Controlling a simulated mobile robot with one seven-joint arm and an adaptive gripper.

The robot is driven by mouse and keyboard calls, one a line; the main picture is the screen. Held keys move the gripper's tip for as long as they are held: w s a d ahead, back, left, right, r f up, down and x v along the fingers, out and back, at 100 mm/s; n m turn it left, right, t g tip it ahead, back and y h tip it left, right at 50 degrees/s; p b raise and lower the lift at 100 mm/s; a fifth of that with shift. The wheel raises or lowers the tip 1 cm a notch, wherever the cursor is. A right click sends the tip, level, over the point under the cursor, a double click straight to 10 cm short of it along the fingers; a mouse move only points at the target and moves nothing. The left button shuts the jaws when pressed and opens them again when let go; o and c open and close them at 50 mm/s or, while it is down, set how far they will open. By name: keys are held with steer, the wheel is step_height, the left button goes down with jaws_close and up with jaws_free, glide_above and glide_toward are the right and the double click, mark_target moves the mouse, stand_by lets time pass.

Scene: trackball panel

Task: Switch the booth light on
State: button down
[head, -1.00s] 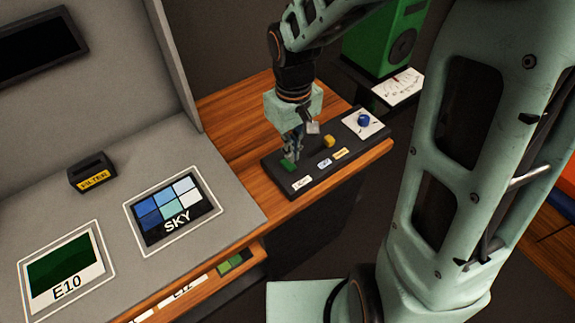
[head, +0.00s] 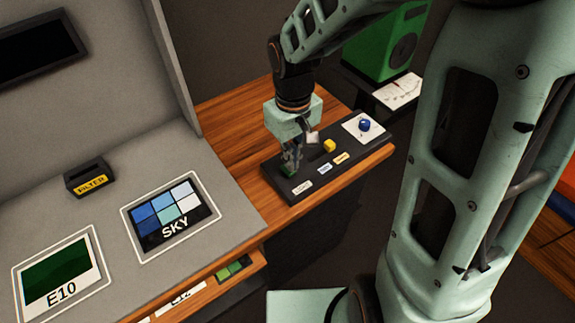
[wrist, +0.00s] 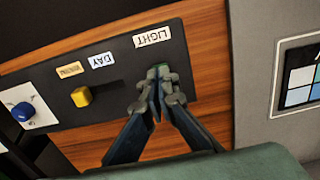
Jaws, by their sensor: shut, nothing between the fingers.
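The dark control panel (head: 331,176) lies on the wooden desk, right of the grey booth (head: 120,195). A green switch (wrist: 161,70) sits on it beside the label "LIGHT" (wrist: 152,37); the label also shows in the head view (head: 303,187). My gripper (head: 291,165) is shut and empty, pointing down at the green switch. In the wrist view its fingertips (wrist: 161,92) overlap the switch and hide most of it. I cannot tell whether they touch it or whether it is pressed. The booth interior shows no clear glow.
The panel also has a yellow slider knob (wrist: 81,96) beside a "DAY" label (wrist: 102,60) and an orange label (wrist: 69,70). A filter holder (head: 90,177) and colour cards lie in the booth.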

steer(key=shift+f+b, duration=1)
steer(key=shift+f, duration=0.2)
stand_by(1.1)
step_height(320, 180, up, 7)
steer(key=p, duration=0.6)
steer(key=shift+r, duration=0.1)
stand_by(0.6)
